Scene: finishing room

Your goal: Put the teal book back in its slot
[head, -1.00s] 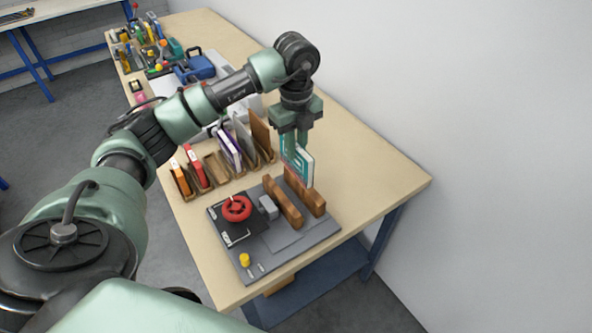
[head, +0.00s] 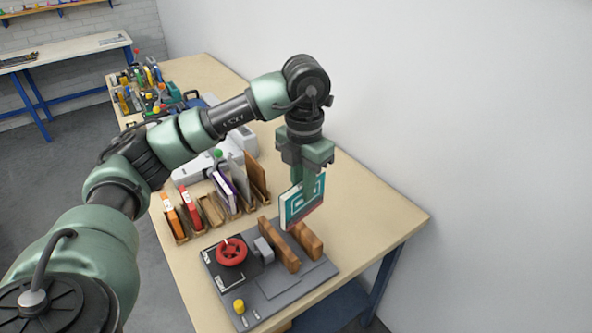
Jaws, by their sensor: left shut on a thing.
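The teal book (head: 293,208), with a pale square pattern on its cover, hangs upright from my left gripper (head: 307,185). The gripper is shut on its upper edge. The book is above the far end of two brown wooden blocks (head: 279,245) on a grey board; I cannot tell whether it touches them. A wooden book rack (head: 207,223) stands to the left, with orange, red and purple books and brown boards in it. A gap shows between the red book (head: 190,206) and the purple book (head: 223,187). My right gripper is not in view.
The grey board (head: 289,282) also bears a red wheel (head: 231,252), a small grey block and a yellow knob (head: 239,306). Tools and containers (head: 147,88) crowd the far end of the table. The table's right side (head: 375,205) is clear.

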